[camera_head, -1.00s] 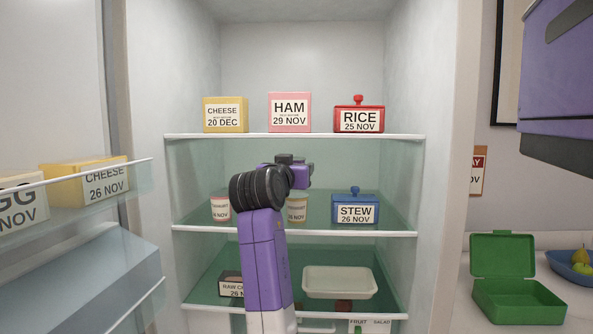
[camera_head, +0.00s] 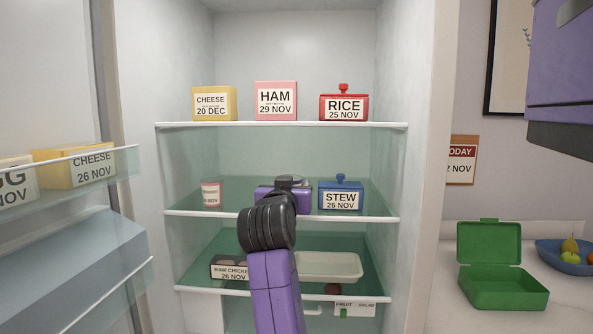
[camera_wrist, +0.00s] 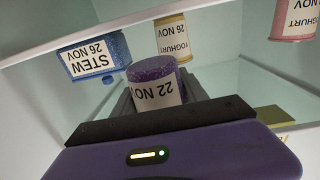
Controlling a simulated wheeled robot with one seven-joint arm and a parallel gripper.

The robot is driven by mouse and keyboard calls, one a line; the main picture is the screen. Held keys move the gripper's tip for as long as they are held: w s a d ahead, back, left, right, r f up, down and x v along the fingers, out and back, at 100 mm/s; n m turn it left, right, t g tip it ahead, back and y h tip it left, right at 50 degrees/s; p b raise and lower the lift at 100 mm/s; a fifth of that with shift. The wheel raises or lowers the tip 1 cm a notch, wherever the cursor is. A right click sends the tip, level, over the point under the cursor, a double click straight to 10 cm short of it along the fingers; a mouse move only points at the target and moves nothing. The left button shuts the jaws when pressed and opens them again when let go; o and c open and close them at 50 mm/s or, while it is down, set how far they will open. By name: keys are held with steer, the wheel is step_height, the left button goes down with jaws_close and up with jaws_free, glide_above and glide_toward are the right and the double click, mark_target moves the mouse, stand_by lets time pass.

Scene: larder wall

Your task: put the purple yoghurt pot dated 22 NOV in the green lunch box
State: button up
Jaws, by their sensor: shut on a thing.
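The purple yoghurt pot (camera_wrist: 154,72) with the 22 NOV label shows upside down in the wrist view. It sits between the fingers of my gripper (camera_wrist: 158,95), which is shut on it. In the head view my gripper (camera_head: 284,196) is at the middle shelf, just left of the blue STEW box, and the pot is hidden there. I cannot tell whether the pot touches the shelf. The green lunch box (camera_head: 503,290) stands open on the counter at the right, its lid raised at the back; its inside looks empty.
The blue STEW box (camera_head: 341,197) is close on the right. A yellow-topped yoghurt pot (camera_wrist: 171,38) and a pink yoghurt pot (camera_head: 211,194) are on the same shelf. The upper shelf (camera_head: 285,125) is above. A blue fruit bowl (camera_head: 565,260) is beside the lunch box.

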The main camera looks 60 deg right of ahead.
steer(key=s+a+f+n+t+y, duration=0.1)
steer(key=a+f+n+t+y, duration=0.3)
steer(key=a+f, duration=1)
steer(key=a+f+n+t+y, duration=0.4)
steer(key=a+f+y, duration=0.3)
steer(key=a+f, duration=0.8)
steer(key=s+a+f+n+t+y, duration=0.1)
steer(key=a+f+n+t+y, duration=0.3)
steer(key=a+f, duration=1)
step_height(320, 180, down, 10)
steer(key=shift+s+a+f+n+y, duration=0.1)
steer(key=shift+s+a+n+y, duration=0.2)
steer(key=shift+n+y, duration=0.7)
steer(key=shift+d, duration=0.15)
